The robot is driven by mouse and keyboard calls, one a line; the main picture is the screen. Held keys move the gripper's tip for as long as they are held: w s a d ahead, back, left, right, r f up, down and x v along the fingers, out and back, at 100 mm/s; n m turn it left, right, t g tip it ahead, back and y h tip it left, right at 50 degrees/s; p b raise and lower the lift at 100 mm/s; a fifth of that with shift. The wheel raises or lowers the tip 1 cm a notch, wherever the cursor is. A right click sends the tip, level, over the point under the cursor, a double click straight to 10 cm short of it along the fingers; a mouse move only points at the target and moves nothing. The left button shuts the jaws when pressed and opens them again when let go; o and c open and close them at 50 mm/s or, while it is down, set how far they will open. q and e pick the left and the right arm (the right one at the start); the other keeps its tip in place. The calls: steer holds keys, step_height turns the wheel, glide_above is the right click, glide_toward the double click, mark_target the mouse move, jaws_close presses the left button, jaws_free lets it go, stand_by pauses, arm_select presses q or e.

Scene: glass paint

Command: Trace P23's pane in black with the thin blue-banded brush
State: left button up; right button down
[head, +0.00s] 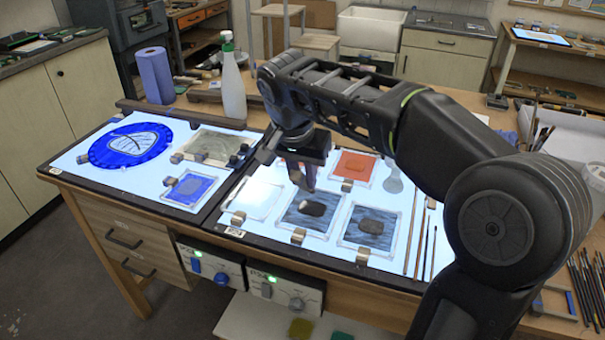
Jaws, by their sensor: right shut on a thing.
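My right gripper (303,182) points down over the right-hand light panel, just above a square glass plate (294,219) with a dark patch of paint (314,208). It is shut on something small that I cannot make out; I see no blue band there. A round blue pane (97,153) with a white, dark-lined leaf shape lies on the left light panel. I cannot read any P23 label. Several thin brushes (425,252) lie along the right edge of the light panel; their bands are too small to tell. My left gripper is out of view.
A second plate with a dark patch (375,226), an orange plate (355,167), a pale plate (255,199) and a blue plate (191,188) lie nearby. My right arm covers much of the right side.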

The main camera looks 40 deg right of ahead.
mark_target(303, 189)
steer(key=shift+f+b, duration=1.1)
steer(key=shift+f, duration=0.85)
steer(key=shift+f, duration=0.2)
steer(key=shift+s+f+b, duration=0.1)
steer(key=shift+f+b, duration=0.25)
steer(key=shift+b, duration=0.3)
steer(key=shift+r+p, duration=0.85)
steer(key=shift+r, duration=0.3)
steer(key=shift+r, duration=0.1)
